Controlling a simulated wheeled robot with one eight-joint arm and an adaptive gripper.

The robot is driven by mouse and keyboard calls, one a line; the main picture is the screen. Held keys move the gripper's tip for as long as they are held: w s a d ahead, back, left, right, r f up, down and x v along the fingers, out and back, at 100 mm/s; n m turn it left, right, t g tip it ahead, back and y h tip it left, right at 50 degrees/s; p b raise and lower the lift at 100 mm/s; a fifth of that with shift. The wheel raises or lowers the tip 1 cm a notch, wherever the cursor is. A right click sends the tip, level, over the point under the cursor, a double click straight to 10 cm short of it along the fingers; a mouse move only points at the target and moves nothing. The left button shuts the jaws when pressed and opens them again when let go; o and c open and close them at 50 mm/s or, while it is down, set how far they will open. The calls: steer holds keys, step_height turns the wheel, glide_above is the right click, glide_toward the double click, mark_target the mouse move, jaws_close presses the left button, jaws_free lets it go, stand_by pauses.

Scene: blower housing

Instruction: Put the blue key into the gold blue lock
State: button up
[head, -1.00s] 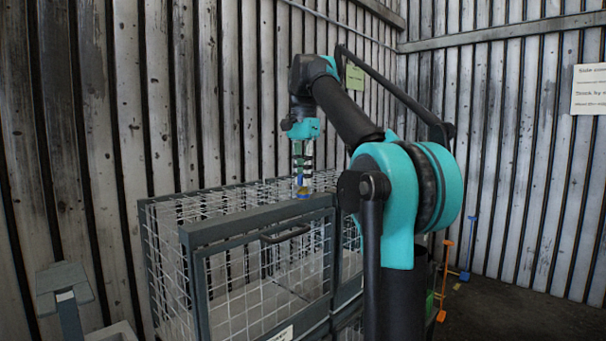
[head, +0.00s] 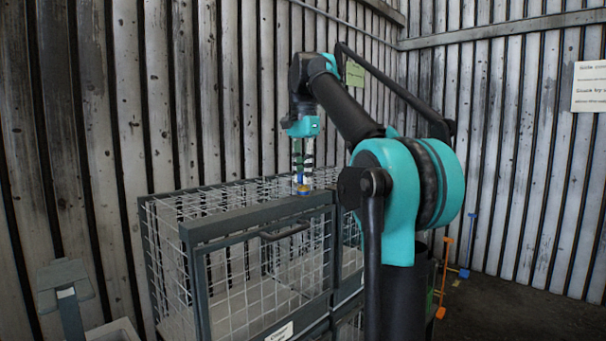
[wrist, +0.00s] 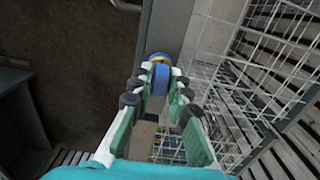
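The blue key (wrist: 160,79) is between my fingertips in the wrist view, and it also shows as a small blue patch below the fingers in the head view (head: 300,179). My gripper (head: 302,178) points down over the top beam of the wire cage. Its fingers (wrist: 161,82) appear closed on the key's sides. The gold lock (wrist: 159,57) shows as a gold ring with blue at the far end of the key, and in the head view (head: 303,193) it sits on the beam under the fingers. Key and lock appear lined up; how deep the key sits is hidden.
The wire cage (head: 188,235) has a grey-framed door with a dark handle (head: 285,232). A grey stand (head: 66,286) is at lower left. Orange and blue posts (head: 445,270) stand on the floor at right. Corrugated walls close off the back.

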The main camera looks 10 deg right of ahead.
steer(key=o, duration=0.3)
